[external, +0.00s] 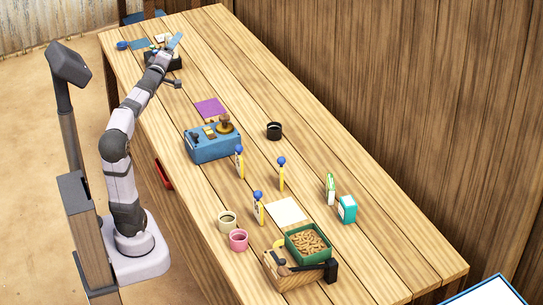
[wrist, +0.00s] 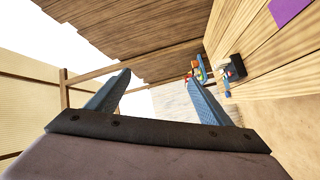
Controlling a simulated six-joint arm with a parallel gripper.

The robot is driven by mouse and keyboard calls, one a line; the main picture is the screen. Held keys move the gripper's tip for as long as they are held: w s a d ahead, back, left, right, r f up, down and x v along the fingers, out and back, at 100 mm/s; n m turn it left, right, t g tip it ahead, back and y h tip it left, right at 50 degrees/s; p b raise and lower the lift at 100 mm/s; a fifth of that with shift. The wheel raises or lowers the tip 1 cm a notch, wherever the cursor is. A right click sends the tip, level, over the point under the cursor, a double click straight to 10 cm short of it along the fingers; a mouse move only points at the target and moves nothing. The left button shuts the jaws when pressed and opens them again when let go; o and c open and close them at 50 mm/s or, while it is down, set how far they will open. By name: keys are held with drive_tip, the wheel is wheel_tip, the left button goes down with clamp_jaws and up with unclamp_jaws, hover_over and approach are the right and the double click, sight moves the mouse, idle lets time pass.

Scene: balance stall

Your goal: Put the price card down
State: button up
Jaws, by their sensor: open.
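My gripper (external: 176,42) is above the far left end of the long wooden table in the external view. In the wrist view its two blue fingers (wrist: 158,88) are spread apart, with nothing between them. I cannot pick out for certain which thing is the price card. A flat white square (external: 286,211) lies on the near half of the table. A small green and white upright piece (external: 330,188) stands to its right. Both are far from my gripper.
Near the gripper are a dark box (external: 170,63), a blue mat (external: 139,44) and small items. A purple square (external: 210,108), blue box (external: 212,147), black cup (external: 274,131), teal box (external: 347,209), mugs (external: 238,240) and a green tray (external: 290,240) stand nearer.

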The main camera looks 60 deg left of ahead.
sight(238, 157)
drive_tip(key=w+d+r+m+t+h+p, duration=0.1)
drive_tip(key=w+d+r+m+t+h, duration=0.1)
drive_tip(key=w+d+m+t+h, duration=0.45)
drive_tip(key=w+d+r+m+t+h+p, duration=0.1)
drive_tip(key=w+d+m+h, duration=0.25)
drive_tip(key=d+m, duration=0.65)
drive_tip(key=s+d+f+m+g+h+p, duration=0.1)
drive_tip(key=s+d+f+m+g+h, duration=0.2)
drive_tip(key=d+f+m+g+h, duration=0.45)
drive_tip(key=f+t, duration=0.1)
drive_tip(key=f, duration=0.8)
drive_tip(key=a+f+y, duration=0.1)
drive_tip(key=f, duration=0.8)
drive_tip(key=f+m+t, duration=0.1)
drive_tip(key=f, duration=0.8)
drive_tip(key=shift+w+a+f+t+y, duration=0.1)
drive_tip(key=shift+a+t+y, duration=0.05)
drive_tip(key=shift+t+y, duration=0.15)
drive_tip(key=shift+b+x, duration=0.3)
drive_tip(key=shift+x, duration=3.35)
drive_tip(key=c, duration=1.2)
